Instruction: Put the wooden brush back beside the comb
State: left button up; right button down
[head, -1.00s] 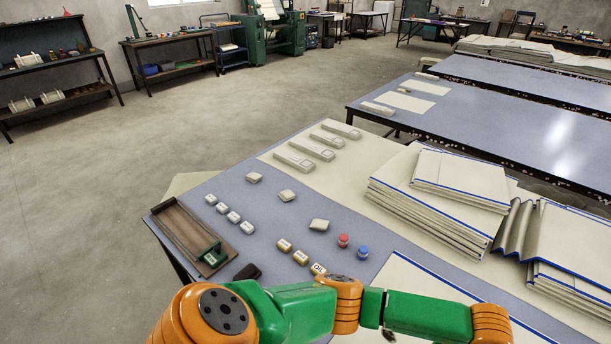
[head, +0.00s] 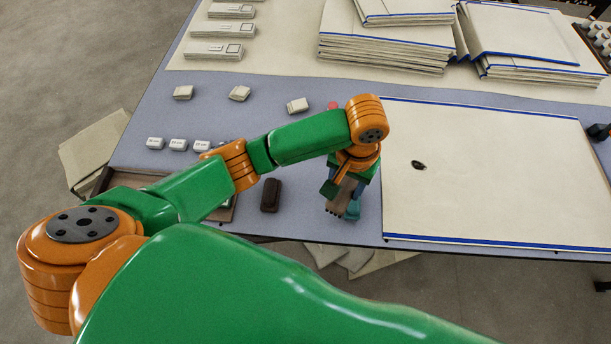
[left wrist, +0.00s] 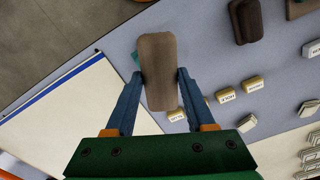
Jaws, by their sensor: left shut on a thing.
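The wooden brush (left wrist: 158,62) is a brown rounded block between the two blue fingers of my left gripper (left wrist: 160,75) in the left wrist view. In the head view my left gripper (head: 345,203) points down near the table's front edge, left of the large cloth, with the brush (head: 340,193) in it. A dark brown block (head: 270,195) lies on the table left of the gripper and also shows in the left wrist view (left wrist: 246,21). I cannot make out the comb for sure. A teal bit shows behind the brush. My right gripper is not in view.
A large cream cloth (head: 480,190) with blue edges and a dark spot lies right of the gripper. White labelled blocks (head: 178,145) and a wooden tray (head: 104,182) are at the left, partly behind my arm. Folded cloth stacks (head: 385,48) stand at the back.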

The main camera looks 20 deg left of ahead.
pick_arm(q)
jog(key=a+f, duration=0.6)
jog(key=a, duration=0.1)
jog(key=shift+w, duration=0.15)
jog(key=f, duration=0.3)
jog(key=shift+a+f+b, duration=0.15)
jog(key=shift+a+b, duration=0.05)
jog(key=shift+b, duration=0.2)
jog(key=shift+w+f, duration=0.1)
jog(key=shift+f, duration=0.2)
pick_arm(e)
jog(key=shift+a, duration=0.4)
pick_arm(q)
jog(key=shift+f, duration=0.15)
jog(key=o, duration=1.2)
jog(key=shift+o, duration=0.5)
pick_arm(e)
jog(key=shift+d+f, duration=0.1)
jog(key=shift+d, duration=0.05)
pick_arm(q)
notch_tip(320, 180, up, 12)
jog(key=p, duration=0.1)
jog(key=shift+r+p, duration=0.2)
jog(key=shift+p, duration=0.2)
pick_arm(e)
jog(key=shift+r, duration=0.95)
